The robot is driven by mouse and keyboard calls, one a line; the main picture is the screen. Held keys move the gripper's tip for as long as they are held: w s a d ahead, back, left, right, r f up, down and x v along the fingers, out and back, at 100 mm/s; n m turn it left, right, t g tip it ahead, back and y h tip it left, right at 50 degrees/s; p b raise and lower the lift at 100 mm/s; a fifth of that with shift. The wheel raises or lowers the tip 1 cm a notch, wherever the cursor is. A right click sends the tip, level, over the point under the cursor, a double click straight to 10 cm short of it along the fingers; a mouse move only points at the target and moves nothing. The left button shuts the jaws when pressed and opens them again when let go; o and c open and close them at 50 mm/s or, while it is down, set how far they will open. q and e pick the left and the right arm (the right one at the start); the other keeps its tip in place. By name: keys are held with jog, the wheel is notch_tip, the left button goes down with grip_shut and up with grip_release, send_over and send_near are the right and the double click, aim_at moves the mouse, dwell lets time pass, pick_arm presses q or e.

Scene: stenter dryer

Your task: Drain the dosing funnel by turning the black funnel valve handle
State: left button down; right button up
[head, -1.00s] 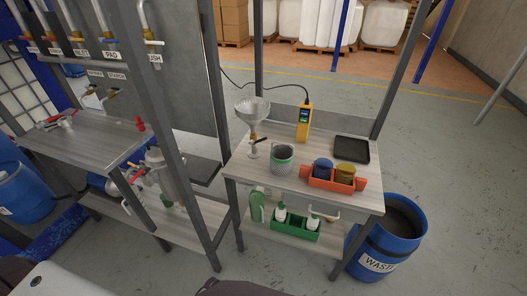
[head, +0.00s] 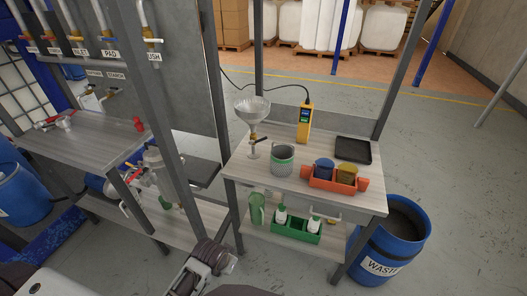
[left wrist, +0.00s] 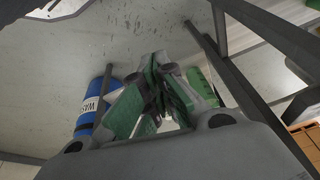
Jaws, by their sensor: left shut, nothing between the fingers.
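The dosing funnel (head: 252,110) is a clear bowl on a stand at the left of the wooden-topped bench. Its brass valve sits below the bowl, with the small black funnel valve handle (head: 263,139) pointing right and slightly up. My left gripper (head: 227,262) is low at the bottom of the head view, in front of the bench and well below the funnel, touching nothing visible. In the left wrist view its green-padded fingers (left wrist: 164,82) are shut and empty. My right gripper is not in view.
An orange tray with blue and yellow containers (head: 333,184), a yellow meter (head: 304,122) and a black tray (head: 353,149) share the bench top. Green-crated bottles stand on the lower shelf. A blue waste drum (head: 388,240) stands right. Grey posts (head: 226,150) flank the bench.

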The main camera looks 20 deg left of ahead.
pick_arm(q)
jog(key=w+r+m+t+h, duration=0.1)
jog(key=w+r+m+t, duration=0.5)
jog(key=w+r+m, duration=0.5)
jog(key=w+r+m+t+h+b, duration=0.1)
jog(key=w+r+m+t, duration=0.6)
jog(key=w+r+m, duration=0.4)
jog(key=shift+w+m, duration=2.8)
jog(key=shift+w, duration=1)
jog(key=shift+a, duration=0.1)
jog(key=shift+w, duration=0.1)
